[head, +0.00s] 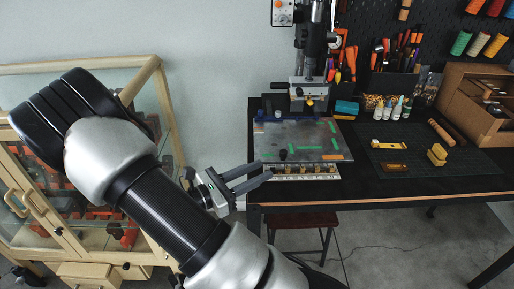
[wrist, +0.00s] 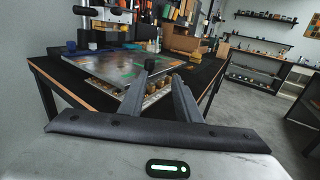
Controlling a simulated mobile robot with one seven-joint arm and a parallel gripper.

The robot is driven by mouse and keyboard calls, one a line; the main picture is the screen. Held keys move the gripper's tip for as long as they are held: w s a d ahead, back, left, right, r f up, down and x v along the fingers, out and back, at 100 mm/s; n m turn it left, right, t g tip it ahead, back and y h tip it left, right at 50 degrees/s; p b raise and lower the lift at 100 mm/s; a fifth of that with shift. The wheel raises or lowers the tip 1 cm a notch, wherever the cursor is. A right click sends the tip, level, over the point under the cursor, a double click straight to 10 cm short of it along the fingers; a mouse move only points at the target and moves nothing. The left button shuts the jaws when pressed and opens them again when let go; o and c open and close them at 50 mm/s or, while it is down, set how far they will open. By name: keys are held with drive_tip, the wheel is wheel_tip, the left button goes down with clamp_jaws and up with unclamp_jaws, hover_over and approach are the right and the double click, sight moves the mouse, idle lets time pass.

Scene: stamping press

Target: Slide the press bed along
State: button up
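The press bed (head: 300,132) is a flat grey metal plate with green strips and an orange patch, on the table under the stamping press (head: 310,62). A small black knob (head: 283,155) stands near its front left edge; it also shows in the wrist view (wrist: 153,46), beyond my fingertips. The bed (wrist: 112,68) lies ahead and to the left in the wrist view.
A pale strip with several brass pieces (head: 305,172) lies along the bed's front edge. A dark cutting mat (head: 450,168) with a yellow block (head: 437,155) and small bottles (head: 397,112) are to the right. A glass cabinet (head: 150,150) stands left; a stool (head: 303,220) is under the table.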

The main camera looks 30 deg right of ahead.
drive_tip(key=d+b, duration=0.1)
drive_tip(key=d, duration=0.6)
drive_tip(key=shift+s+d, duration=0.1)
drive_tip(key=shift+d, duration=0.15)
drive_tip(key=shift+a, duration=0.15)
drive_tip(key=shift+c, duration=1.2)
clamp_jaws()
unclamp_jaws()
drive_tip(key=shift+a, duration=0.1)
drive_tip(key=a, duration=1.6)
drive_tip(key=shift+o, duration=1.2)
drive_tip(key=shift+a, duration=0.65)
